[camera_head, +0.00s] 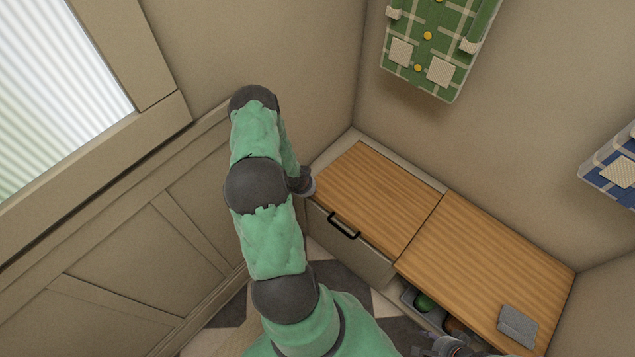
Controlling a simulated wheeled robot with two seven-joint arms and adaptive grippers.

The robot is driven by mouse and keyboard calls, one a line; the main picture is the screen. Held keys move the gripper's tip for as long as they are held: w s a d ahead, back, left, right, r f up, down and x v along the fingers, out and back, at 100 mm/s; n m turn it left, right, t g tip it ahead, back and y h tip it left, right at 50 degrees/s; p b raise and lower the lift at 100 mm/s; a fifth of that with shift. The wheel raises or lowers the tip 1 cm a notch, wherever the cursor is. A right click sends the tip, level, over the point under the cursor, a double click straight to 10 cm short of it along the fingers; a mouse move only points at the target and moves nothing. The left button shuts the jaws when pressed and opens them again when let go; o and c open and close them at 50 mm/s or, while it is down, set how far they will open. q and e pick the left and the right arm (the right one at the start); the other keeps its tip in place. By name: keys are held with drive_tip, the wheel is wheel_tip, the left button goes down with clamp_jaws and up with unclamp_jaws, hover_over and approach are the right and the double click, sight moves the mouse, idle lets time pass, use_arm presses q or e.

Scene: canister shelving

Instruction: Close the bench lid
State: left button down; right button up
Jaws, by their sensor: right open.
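The bench (350,248) stands in the corner with a striped wooden top in two parts. The left part, a lid (375,200), looks down flat over a front panel with a black handle (344,226). The right part (490,265) is also flat, with a dark seam between them. My left arm, in a green sleeve, rises left of the bench and bends down by its left end; its gripper is hidden. My right gripper (445,346) is open at the bottom edge, partly cut off, in front of the bench's right part.
A grey flat object (517,326) lies on the right part of the top. An open cubby below holds a green item (423,302). A green plaid organizer (437,45) and a blue one (615,168) hang on the walls. A panelled wall with a window is left.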

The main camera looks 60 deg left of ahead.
use_arm(q)
drive_tip(key=f+b, duration=0.1)
drive_tip(key=f, duration=0.1)
drive_tip(key=s+f+b, duration=0.1)
drive_tip(key=f, duration=0.2)
drive_tip(key=f+b, duration=0.1)
drive_tip(key=f, duration=0.1)
drive_tip(key=shift+s+d+f+b, duration=0.15)
drive_tip(key=shift+d+f+b, duration=0.1)
drive_tip(key=shift+b, duration=0.05)
